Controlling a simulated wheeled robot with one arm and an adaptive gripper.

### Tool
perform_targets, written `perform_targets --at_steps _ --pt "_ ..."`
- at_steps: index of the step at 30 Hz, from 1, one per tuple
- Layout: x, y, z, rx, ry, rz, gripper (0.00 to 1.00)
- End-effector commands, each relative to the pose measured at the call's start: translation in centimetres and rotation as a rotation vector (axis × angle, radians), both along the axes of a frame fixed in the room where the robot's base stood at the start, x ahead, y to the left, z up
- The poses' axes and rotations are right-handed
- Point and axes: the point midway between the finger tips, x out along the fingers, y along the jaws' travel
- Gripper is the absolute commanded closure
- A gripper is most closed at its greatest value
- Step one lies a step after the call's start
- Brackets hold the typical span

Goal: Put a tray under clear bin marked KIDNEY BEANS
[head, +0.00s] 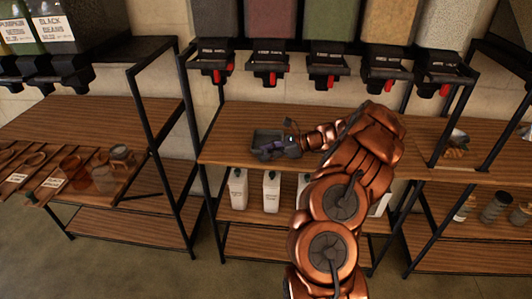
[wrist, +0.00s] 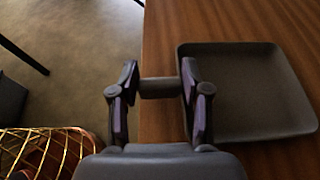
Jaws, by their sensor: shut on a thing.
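A dark grey square tray (head: 262,135) is at the middle shelf under the row of bins, roughly below the bin with dark red contents (head: 269,18). I cannot tell whether it rests on the wood. In the wrist view the tray (wrist: 250,95) shows empty, with a short handle (wrist: 158,88) towards my fingers. My gripper (head: 283,150) is at the tray's front; in the wrist view its purple-padded fingers (wrist: 158,90) are shut on the handle. No bin marking reading KIDNEY BEANS can be read; the bins' upper parts are cut off.
Dispenser spouts with red levers (head: 268,72) hang over the wooden shelf (head: 232,118). White bottles (head: 270,191) stand on the shelf below. Black rack posts (head: 189,120) flank the bay.

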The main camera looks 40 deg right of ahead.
Motion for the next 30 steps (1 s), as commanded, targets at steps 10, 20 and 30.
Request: perform_targets --at_steps 10,20,30 --pt "-0.01 0.0 -0.03 0.0 0.0 0.0 0.44" --pt "-0.01 0.0 -0.03 -0.001 -0.001 0.0 0.24" --pt "-0.7 -0.89 0.44 -0.001 -0.001 -0.001 0.24"
